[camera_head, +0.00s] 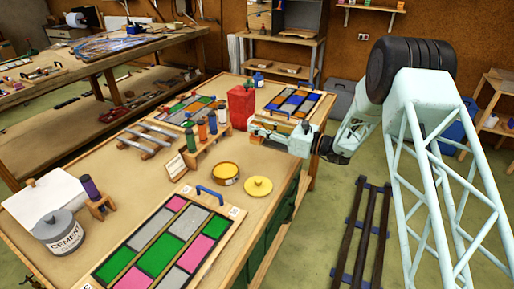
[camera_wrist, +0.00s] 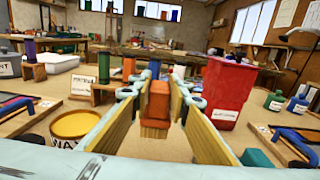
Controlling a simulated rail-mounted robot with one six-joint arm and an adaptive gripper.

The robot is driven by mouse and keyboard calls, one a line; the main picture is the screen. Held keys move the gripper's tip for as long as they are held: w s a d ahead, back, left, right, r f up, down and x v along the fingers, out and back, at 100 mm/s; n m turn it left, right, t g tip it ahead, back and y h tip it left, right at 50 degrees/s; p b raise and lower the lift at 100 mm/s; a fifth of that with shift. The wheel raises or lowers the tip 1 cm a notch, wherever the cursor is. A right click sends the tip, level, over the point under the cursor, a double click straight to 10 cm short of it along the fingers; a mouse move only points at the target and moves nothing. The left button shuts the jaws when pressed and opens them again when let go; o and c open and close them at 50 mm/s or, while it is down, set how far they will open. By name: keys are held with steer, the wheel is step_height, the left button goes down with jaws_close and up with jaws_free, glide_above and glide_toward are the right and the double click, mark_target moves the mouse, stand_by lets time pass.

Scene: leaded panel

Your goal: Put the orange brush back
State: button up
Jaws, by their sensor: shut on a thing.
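My gripper (camera_wrist: 157,110) is shut on an orange brush (camera_wrist: 157,103), a block-like orange body with a light brown lower end, held between the two long fingers. In the head view my gripper (camera_head: 266,131) is over the table's right part, beside the red can (camera_head: 241,106). In the wrist view an orange one (camera_wrist: 128,68) and a blue one (camera_wrist: 153,67) show beyond the fingers. I cannot tell whether the brush's lower end touches the table.
A yellow-topped wax tin (camera_head: 225,173) and its yellow lid (camera_head: 258,186) lie in front of the rack. Leaded panels (camera_head: 239,212) take up the front and the back. A cement tin (camera_head: 58,230) and a purple cylinder (camera_head: 91,189) on a wooden stand are at left.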

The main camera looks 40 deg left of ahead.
mark_target(257, 143)
steer(key=shift+f+b, duration=0.3)
steer(key=shift+f, duration=1.8)
steer(key=shift+f+b, duration=0.3)
steer(key=shift+f, duration=1.6)
steer(key=shift+f, duration=0.1)
steer(key=o, duration=0.8)
steer(key=shift+o, duration=0.2)
steer(key=shift+p+v, duration=0.7)
steer(key=shift+v, duration=5.35)
